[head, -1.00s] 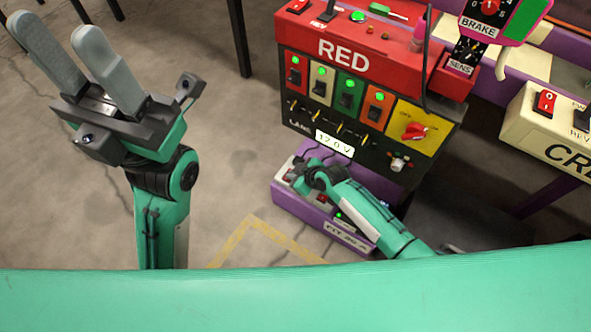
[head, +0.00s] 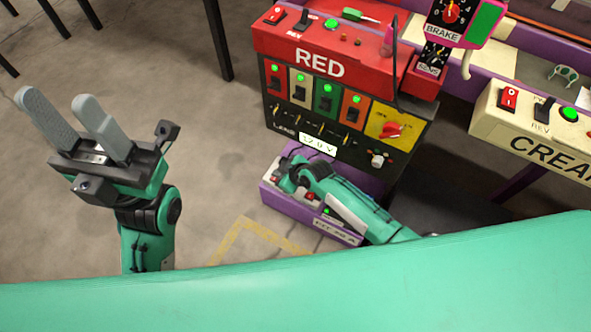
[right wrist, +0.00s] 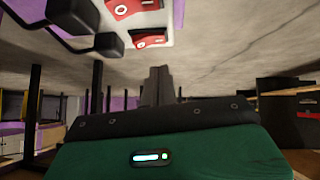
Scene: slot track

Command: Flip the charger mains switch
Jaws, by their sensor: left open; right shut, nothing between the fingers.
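The charger, a low purple box (head: 284,203) with a pale top and small red switches, sits below the red console in the head view. My right arm lies over it and hides part of its top. In the right wrist view, two red rocker switches (right wrist: 151,41) marked O show on a pale panel at the top edge. My right gripper (right wrist: 157,74) is shut and empty, its fingertips apart from those switches in the picture. Contact elsewhere cannot be told. My left gripper (head: 65,108) is open and empty, raised over the floor at the left, far from the charger.
The red console (head: 325,62) with switches and lit green lamps stands just behind the charger. A cream console (head: 515,128) is at the right. Dark table legs (head: 217,40) stand at the back. The floor (head: 150,60) at left is clear.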

